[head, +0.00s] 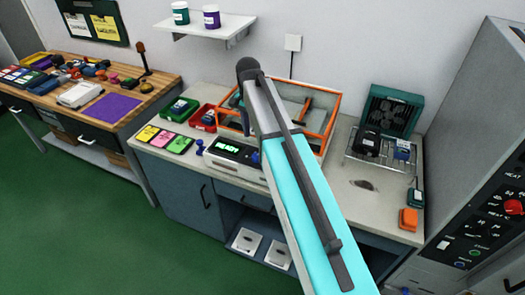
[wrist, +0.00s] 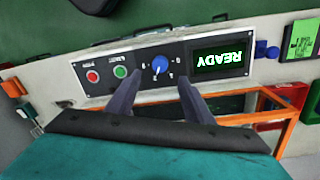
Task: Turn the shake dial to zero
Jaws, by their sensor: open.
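The shake dial is a blue knob (wrist: 160,64) with a pale pointer on a dark control panel (wrist: 205,60) in the wrist view. Small marks surround it, too small to read. A screen (wrist: 222,58) beside it reads READY, upside down in this view. A red button (wrist: 92,76) and a green button (wrist: 120,72) sit left of the dial. My gripper (wrist: 158,80) is open, its two fingers on either side of the dial's line, with no clear contact. In the head view my arm hides the dial and gripper; the READY screen (head: 228,147) shows.
An orange-framed enclosure (head: 334,124) stands behind the panel and also shows in the wrist view (wrist: 290,118). Coloured cards (head: 163,139), a green bin (head: 180,109) and a red bin (head: 204,117) lie to its left. A wire rack (head: 352,160) stands right.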

